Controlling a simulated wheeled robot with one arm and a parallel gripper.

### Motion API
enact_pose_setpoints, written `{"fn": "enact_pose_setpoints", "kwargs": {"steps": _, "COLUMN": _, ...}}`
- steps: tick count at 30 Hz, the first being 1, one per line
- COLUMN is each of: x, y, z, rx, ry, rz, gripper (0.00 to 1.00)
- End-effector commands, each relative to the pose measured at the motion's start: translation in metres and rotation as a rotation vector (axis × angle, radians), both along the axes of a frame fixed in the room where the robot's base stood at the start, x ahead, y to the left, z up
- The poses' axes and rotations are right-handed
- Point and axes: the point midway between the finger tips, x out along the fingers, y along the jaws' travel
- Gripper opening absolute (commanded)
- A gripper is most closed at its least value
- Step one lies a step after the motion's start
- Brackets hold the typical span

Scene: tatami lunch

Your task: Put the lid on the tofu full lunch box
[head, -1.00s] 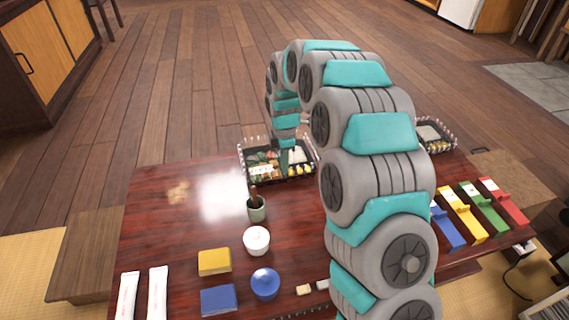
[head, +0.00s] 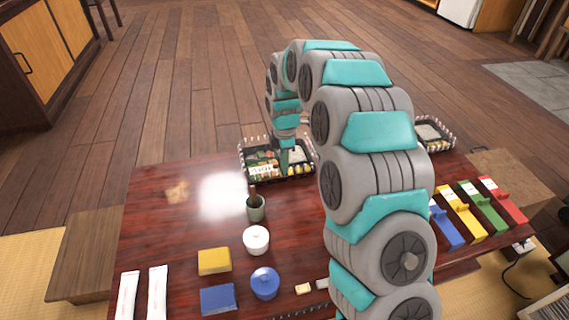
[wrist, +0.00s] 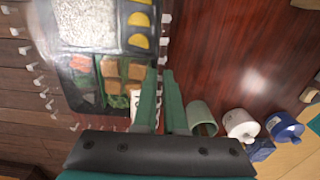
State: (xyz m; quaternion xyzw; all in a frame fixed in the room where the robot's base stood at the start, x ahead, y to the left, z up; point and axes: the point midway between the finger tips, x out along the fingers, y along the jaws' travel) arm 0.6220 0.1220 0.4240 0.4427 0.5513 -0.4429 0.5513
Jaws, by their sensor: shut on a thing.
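The lunch box (head: 243,166) with brown tofu cubes, greens, rice and yellow slices stands at the table's far edge. It also shows in the wrist view (wrist: 70,55). My gripper (head: 284,168) is over its near side, pointing down. In the wrist view, my gripper (wrist: 163,75) has its two green fingers close together at the box's edge, shut on what seems to be the rim of a clear lid. The lid is see-through, so its outline and whether it touches the box are hard to tell. A white label (wrist: 135,97) shows beside the left finger.
A second lunch box (head: 435,133) is at the far right, partly behind my arm. A green cup (head: 256,209), white pot (head: 256,240), blue pot (head: 265,283) and yellow block (head: 214,261) stand nearer. The table's left part is mostly clear.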

Motion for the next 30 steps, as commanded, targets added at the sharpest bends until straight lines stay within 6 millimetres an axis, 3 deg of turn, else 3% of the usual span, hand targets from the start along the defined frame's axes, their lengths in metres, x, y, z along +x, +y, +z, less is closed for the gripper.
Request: {"fn": "enact_pose_setpoints", "kwargs": {"steps": 30, "x": 0.0, "y": 0.0, "z": -0.011, "rx": 0.0, "ry": 0.0, "rz": 0.0, "gripper": 0.0}}
